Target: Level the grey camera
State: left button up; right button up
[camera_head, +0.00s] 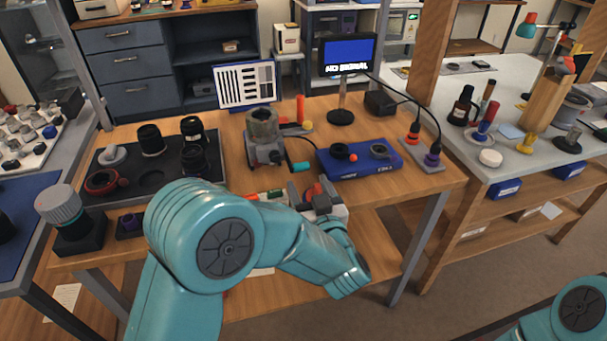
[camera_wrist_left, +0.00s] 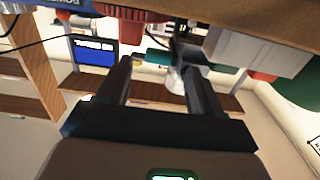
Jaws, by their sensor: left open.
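The grey camera (camera_head: 264,148) stands near the middle of the wooden bench, its grey cylinder pointing up. A teal-handled part (camera_head: 299,167) sticks out at its lower right. In the head view my left gripper (camera_head: 312,193) is in front of the camera, partly hidden by my teal arm. In the left wrist view its two dark fingers (camera_wrist_left: 158,78) are apart with nothing clamped between them. A teal piece (camera_wrist_left: 157,57) and a grey part (camera_wrist_left: 185,58) show beyond the tips; I cannot tell whether they belong to the camera. My right gripper is out of view.
A striped chart (camera_head: 245,85) and a monitor (camera_head: 347,55) stand behind the camera. A blue box (camera_head: 345,170) is to its right. A dark tray (camera_head: 150,181) with black lens parts is to its left.

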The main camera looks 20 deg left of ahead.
pick_arm(q)
jog(key=shift+x, duration=2.4)
